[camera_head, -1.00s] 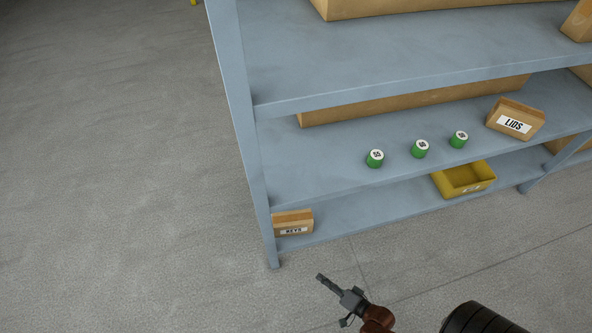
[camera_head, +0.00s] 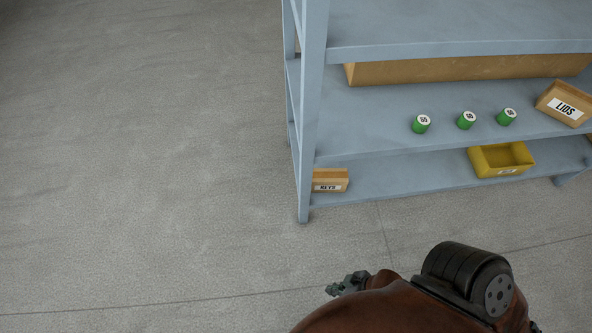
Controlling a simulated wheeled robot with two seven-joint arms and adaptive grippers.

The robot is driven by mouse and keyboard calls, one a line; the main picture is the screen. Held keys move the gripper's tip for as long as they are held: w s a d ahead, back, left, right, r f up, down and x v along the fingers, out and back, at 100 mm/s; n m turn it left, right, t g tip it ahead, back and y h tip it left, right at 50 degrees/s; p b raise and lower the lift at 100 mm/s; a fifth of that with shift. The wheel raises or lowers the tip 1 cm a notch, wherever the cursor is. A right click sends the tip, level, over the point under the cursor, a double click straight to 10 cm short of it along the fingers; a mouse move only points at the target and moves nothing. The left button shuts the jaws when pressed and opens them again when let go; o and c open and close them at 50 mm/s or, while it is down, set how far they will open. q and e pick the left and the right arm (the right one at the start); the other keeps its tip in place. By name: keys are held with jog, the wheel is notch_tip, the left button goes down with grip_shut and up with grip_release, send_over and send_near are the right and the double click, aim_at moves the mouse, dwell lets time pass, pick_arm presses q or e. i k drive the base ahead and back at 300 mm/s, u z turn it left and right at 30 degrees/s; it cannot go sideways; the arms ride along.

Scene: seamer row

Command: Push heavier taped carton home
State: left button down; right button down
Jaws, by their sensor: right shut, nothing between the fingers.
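A small carton labelled KEYS (camera_head: 330,181) stands at the left end of the bottom shelf, by the corner post. A carton labelled LIDS (camera_head: 566,102) sits tilted in the picture at the right of the middle shelf. A long brown carton (camera_head: 460,70) lies behind on the middle shelf. I cannot tell which carton is heavier. My right gripper (camera_head: 342,286) is low in the picture, in front of the rack and apart from every carton. It is shut and empty, partly hidden by my brown arm. My left gripper is out of view.
The blue-grey rack (camera_head: 400,111) fills the upper right. Three green cans with white tops (camera_head: 467,120) stand on its middle shelf. A yellow bin (camera_head: 502,160) sits on the bottom shelf. The grey floor (camera_head: 140,170) at left is clear.

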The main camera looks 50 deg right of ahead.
aim_at(324, 180)
jog(key=i, duration=3.95)
jog(key=z, duration=5)
